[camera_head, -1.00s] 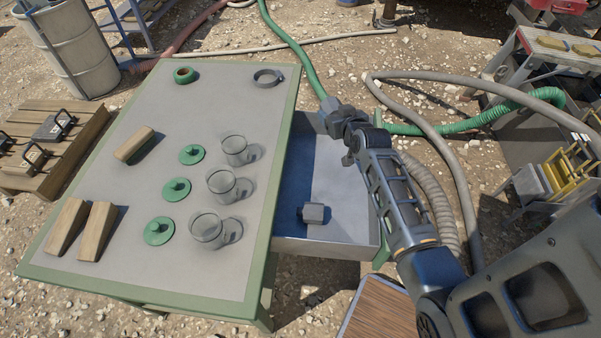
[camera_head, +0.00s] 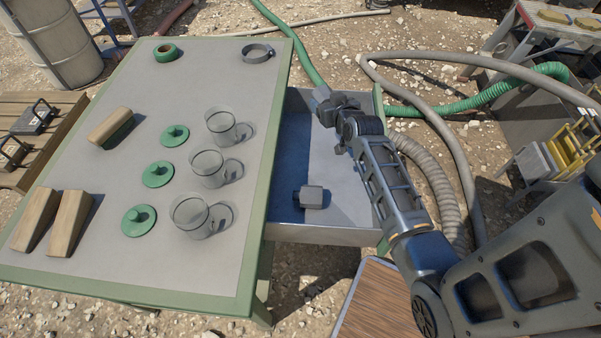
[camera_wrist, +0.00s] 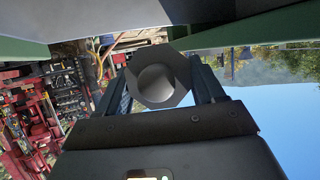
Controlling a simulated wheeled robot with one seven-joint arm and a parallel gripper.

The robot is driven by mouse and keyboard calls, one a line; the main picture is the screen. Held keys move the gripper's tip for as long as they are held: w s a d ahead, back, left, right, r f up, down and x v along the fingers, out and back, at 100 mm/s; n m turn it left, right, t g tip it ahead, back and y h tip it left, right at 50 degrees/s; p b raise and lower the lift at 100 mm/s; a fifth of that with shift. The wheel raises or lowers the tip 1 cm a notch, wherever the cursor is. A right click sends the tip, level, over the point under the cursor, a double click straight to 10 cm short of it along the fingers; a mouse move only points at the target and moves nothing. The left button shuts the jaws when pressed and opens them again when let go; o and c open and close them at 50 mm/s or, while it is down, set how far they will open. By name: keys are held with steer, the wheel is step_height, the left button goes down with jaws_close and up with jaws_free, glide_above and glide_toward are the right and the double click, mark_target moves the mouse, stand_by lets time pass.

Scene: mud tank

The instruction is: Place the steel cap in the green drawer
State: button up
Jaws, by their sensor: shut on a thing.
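The drawer (camera_head: 345,236) is pulled out from under the right side of the green-edged table, with a grey interior and a green outer side. One dark steel cap (camera_head: 311,196) lies in its near part. My gripper (camera_head: 323,97) is over the drawer's far end, and its fingertips are hard to make out in the head view. In the wrist view, a dark hexagonal steel cap (camera_wrist: 157,82) with a round face sits between the two fingers, and my gripper (camera_wrist: 163,85) is shut on it. Whether the held cap touches the drawer cannot be told.
The table (camera_head: 180,262) bears glass jars (camera_head: 206,168), green lids (camera_head: 157,174), wooden blocks (camera_head: 68,222), a green ring (camera_head: 166,52) and a grey clamp ring (camera_head: 257,53). Hoses (camera_head: 437,190) lie right of the drawer. The drawer's middle is clear.

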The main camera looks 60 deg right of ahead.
step_height(320, 180, down, 3)
steer(key=shift+r+b, duration=0.1)
steer(key=shift+b, duration=0.7)
steer(key=b, duration=0.2)
glide_above(313, 156)
steer(key=s+d, duration=0.2)
steer(key=d, duration=0.3)
steer(key=shift+w+a+f, duration=0.1)
steer(key=shift+w+f, duration=0.05)
steer(key=shift+f, duration=2.25)
steer(key=shift+w+a+f, duration=0.1)
steer(key=shift+f, duration=2.25)
steer(key=shift+f, duration=0.1)
steer(key=shift+f+b, duration=0.35)
steer(key=shift+b, duration=0.3)
steer(key=shift+f, duration=0.2)
steer(key=o, duration=1.4)
